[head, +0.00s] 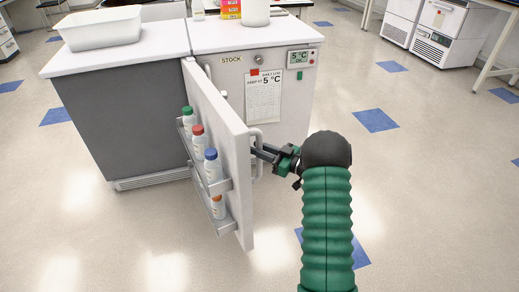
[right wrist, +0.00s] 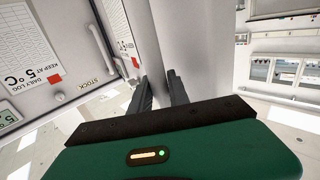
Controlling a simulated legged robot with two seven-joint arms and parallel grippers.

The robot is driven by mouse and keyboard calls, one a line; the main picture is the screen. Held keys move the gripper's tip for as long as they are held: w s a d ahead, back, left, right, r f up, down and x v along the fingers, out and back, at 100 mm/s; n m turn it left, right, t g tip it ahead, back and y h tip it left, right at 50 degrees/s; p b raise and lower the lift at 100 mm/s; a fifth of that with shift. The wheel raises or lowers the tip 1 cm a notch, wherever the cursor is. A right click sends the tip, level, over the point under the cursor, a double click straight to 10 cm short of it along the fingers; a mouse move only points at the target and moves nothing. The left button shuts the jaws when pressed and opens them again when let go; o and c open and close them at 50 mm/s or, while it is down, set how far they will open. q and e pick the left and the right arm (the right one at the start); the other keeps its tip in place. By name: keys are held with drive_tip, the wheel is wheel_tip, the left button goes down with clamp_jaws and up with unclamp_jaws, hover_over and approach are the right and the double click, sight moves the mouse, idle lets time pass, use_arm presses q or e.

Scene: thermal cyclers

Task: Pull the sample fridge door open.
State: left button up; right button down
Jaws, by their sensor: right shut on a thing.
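The fridge door (head: 222,112) stands wide open in the head view, swung out toward me. Its inner side faces left and carries racks with several capped bottles (head: 211,166). Its outer side faces right and has a pale bar handle (head: 257,168). My right gripper (head: 256,152) reaches in from the right and is shut on this handle. In the right wrist view its two dark fingers (right wrist: 162,88) reach up to the pale handle area; the exact contact is hard to see. My left gripper is not in view.
A cabinet marked STOCK (head: 283,112), with a 5 °C display and log sheet, stands right of the door. A white tub (head: 99,28) sits on the left unit's top. Open tiled floor (head: 420,190) lies to the right and in front.

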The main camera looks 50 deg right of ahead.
drive_tip(key=shift+r, duration=0.15)
drive_tip(key=c, duration=1.3)
unclamp_jaws()
drive_tip(key=shift+w, duration=0.1)
drive_tip(key=shift+o, duration=0.2)
drive_tip(key=p+v, duration=0.4)
drive_tip(key=v, duration=1.3)
drive_tip(key=shift+f+p, duration=0.25)
drive_tip(key=shift+p, duration=0.05)
